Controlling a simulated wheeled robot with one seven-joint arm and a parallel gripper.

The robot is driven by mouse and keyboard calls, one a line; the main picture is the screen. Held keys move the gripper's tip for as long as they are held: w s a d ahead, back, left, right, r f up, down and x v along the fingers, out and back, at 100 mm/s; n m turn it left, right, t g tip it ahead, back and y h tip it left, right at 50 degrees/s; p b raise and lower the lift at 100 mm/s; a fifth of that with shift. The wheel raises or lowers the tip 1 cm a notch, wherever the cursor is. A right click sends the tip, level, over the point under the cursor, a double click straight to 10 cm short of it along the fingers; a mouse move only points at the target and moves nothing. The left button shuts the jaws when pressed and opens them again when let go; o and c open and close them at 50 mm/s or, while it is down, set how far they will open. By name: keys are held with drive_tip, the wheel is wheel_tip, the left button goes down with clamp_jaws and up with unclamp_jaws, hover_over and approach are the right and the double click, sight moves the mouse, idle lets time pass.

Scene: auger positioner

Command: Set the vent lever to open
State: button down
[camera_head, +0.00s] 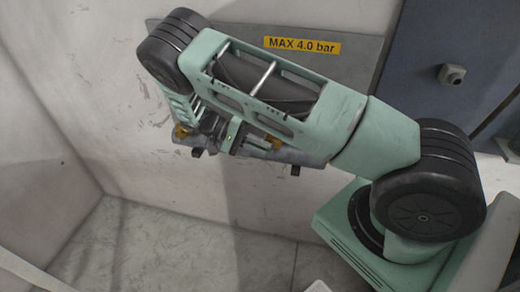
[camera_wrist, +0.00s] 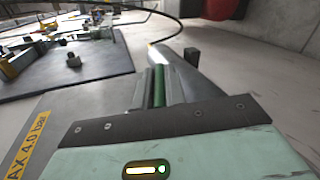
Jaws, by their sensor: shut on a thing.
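My gripper (camera_head: 225,140) is at the grey pipe assembly (camera_head: 315,157) below the yellow-labelled panel, partly covered by my forearm in the head view. In the wrist view, my gripper (camera_wrist: 157,92) is shut, with a narrow green part (camera_wrist: 159,86) between grey jaw-like sides. This green part appears to be the vent lever. Most of its length is hidden, so its angle and setting cannot be read. A grey tapered body (camera_wrist: 187,76) with a small black block (camera_wrist: 192,56) lies just beyond and to the right of the jaws.
A grey panel with a yellow "MAX 4.0 bar" label (camera_head: 302,45) is close behind my arm. A dark blue panel (camera_head: 425,50) with a grey knob (camera_head: 452,75) is at the right. In the wrist view, a dark plate (camera_wrist: 75,70) with fittings is at left.

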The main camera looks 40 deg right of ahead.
drive_tip(key=shift+w+f+g+h+b, duration=0.1)
drive_tip(key=shift+f+g+h+b, duration=0.05)
drive_tip(key=shift+g+h+b, duration=0.2)
idle(0.3)
drive_tip(key=c, duration=1.5)
unclamp_jaws()
drive_tip(key=shift+o, duration=0.2)
drive_tip(key=shift+a, duration=0.1)
drive_tip(key=b+v, duration=0.4)
drive_tip(key=v, duration=0.8)
